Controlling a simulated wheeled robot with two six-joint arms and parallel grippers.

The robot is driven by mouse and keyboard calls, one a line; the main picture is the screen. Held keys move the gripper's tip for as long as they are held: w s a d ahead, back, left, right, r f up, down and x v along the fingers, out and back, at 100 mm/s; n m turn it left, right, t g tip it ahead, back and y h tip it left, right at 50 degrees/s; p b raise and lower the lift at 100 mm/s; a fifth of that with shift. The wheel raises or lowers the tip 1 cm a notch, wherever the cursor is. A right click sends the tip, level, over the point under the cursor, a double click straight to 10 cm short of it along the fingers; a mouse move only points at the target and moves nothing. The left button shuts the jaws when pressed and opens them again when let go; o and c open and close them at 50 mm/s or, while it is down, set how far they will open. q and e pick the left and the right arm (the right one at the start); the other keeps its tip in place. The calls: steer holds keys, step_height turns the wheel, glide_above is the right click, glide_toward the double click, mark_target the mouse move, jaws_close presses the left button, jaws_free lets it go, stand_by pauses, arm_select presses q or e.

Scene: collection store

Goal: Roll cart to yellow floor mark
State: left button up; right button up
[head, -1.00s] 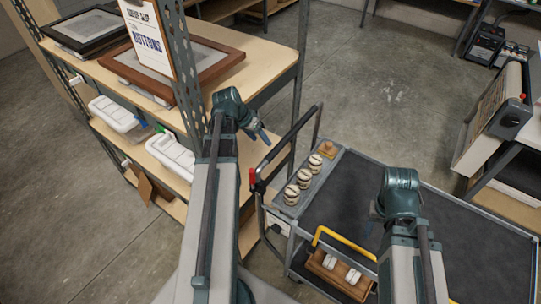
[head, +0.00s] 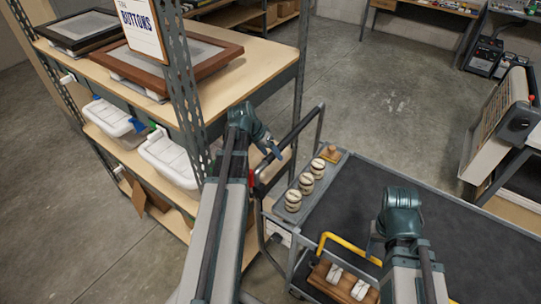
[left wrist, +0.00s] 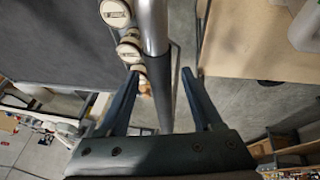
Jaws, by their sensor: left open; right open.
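The cart (head: 440,235) has a dark mat on its top and a grey rim, and stands right of the shelving. Its push handle (head: 303,128) is a dark bar on the cart's left end, with a red piece at its near end. My left gripper (head: 274,152) is open at the handle. In the left wrist view the handle bar (left wrist: 153,30) runs between the open fingers (left wrist: 161,72), which are not closed on it. My right gripper (head: 375,238) is open over the cart's top; its fingers are partly hidden. No yellow floor mark shows.
Several round, labelled items (head: 306,183) stand on the cart's left end. A yellow-handled wooden carrier (head: 325,278) is below. Shelving (head: 270,62) with frames and white bins is close on the left. A bench (head: 521,160) stands right. Bare concrete floor (head: 390,100) lies beyond the cart.

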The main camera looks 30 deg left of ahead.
arm_select(q)
jaws_close()
stand_by(0.3)
stand_by(1.1)
